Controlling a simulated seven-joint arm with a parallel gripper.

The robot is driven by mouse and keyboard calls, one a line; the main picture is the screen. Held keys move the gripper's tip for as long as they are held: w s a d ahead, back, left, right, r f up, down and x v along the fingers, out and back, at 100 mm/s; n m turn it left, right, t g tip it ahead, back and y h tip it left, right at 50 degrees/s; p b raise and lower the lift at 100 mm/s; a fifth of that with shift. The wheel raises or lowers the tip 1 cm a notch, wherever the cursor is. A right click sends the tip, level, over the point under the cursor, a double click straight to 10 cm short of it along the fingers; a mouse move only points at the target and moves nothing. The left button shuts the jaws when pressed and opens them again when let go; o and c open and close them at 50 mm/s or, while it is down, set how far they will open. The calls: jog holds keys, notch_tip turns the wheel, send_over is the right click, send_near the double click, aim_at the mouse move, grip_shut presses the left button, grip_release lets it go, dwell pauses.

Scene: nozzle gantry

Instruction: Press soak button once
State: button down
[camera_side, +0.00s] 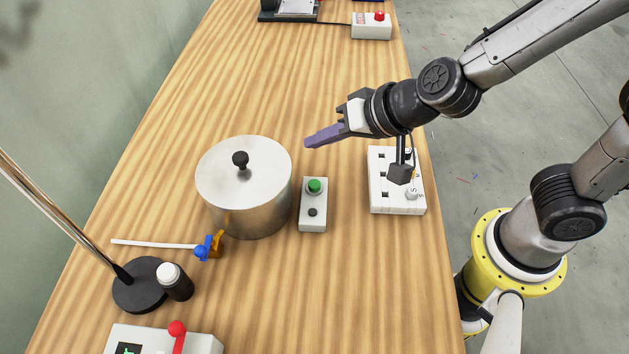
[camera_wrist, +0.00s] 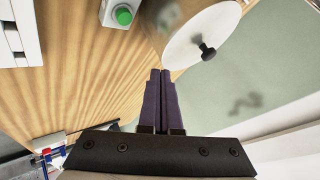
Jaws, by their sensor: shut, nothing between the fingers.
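A lidded pot (camera_side: 258,215) with a black knob stands left of the box. A white panel with switches (camera_side: 397,207) is to the right. A lamp base (camera_side: 140,285), a dark bottle (camera_side: 177,287) and a box with a red lever (camera_side: 205,343) are at the front left.

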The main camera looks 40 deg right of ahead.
send_over(320, 192)
jog(key=shift+f, duration=4.05)
jog(key=shift+f, duration=0.1)
jog(key=shift+f, duration=0.35)
jog(key=shift+f, duration=0.5)
jog(key=shift+r, duration=0.9)
notch_tip(320, 192, up, 5)
